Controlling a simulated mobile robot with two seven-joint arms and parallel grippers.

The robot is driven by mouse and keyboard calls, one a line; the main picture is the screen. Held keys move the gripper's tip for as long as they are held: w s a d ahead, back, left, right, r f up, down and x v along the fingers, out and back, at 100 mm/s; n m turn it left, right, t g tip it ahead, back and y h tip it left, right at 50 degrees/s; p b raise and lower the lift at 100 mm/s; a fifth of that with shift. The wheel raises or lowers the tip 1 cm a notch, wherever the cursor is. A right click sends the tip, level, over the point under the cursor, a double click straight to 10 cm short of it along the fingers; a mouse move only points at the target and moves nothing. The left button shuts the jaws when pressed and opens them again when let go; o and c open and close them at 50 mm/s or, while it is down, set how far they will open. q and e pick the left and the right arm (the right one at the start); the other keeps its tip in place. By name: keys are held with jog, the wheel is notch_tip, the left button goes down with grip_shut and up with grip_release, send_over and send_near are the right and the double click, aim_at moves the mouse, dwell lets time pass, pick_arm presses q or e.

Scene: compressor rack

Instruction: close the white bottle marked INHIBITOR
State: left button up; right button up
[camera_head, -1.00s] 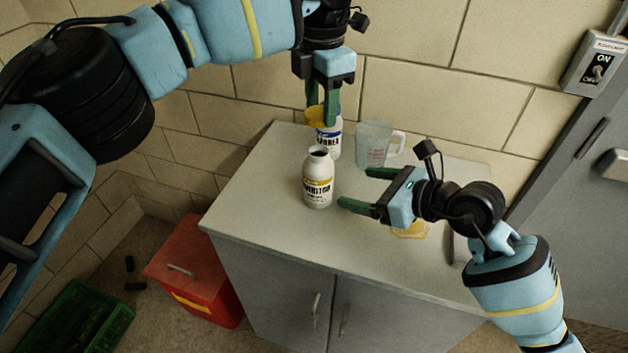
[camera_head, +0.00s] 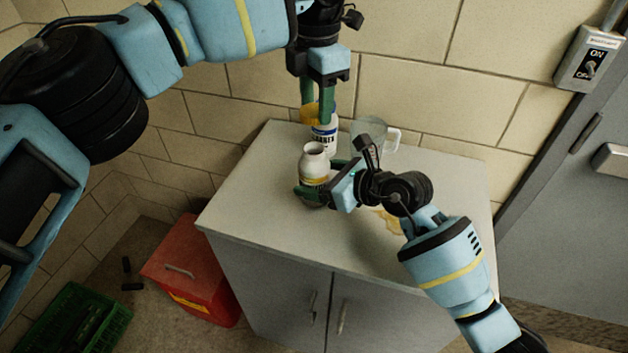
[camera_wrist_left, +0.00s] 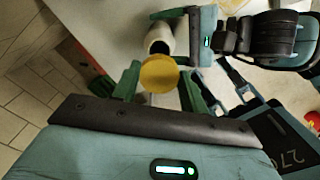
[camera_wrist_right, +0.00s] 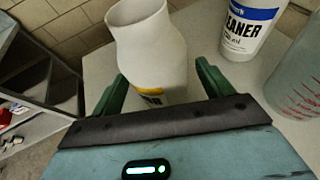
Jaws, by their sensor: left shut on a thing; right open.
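The white inhibitor bottle (camera_head: 314,163) stands open on the cabinet top, its dark mouth facing up; its label is mostly hidden now. My right gripper (camera_head: 322,185) is open with its green fingers on either side of the bottle's body. The bottle (camera_wrist_right: 150,45) also shows between the fingers in the right wrist view. My left gripper (camera_head: 318,112) is shut on a yellow cap (camera_wrist_left: 159,74) and holds it above and behind the bottle. In the left wrist view the open bottle mouth (camera_wrist_left: 159,47) shows just beyond the cap.
A white and blue CLEANER bottle (camera_head: 326,138) stands close behind the inhibitor bottle. A clear measuring jug (camera_head: 372,134) stands to its right. A yellow patch (camera_head: 388,221) lies partly behind my right arm. The left part of the cabinet top (camera_head: 250,200) is clear. A red box (camera_head: 190,270) stands on the floor.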

jog(key=shift+x, duration=0.85)
jog(key=c, duration=1.5)
pick_arm(q)
send_near(314, 166)
jog(key=shift+w+d+f, duration=0.2)
jog(key=shift+w+f, duration=0.95)
jog(key=shift+w, duration=0.15)
jog(key=shift+f, duration=0.1)
jog(key=shift+f, duration=0.8)
jog(key=shift+f, duration=0.6)
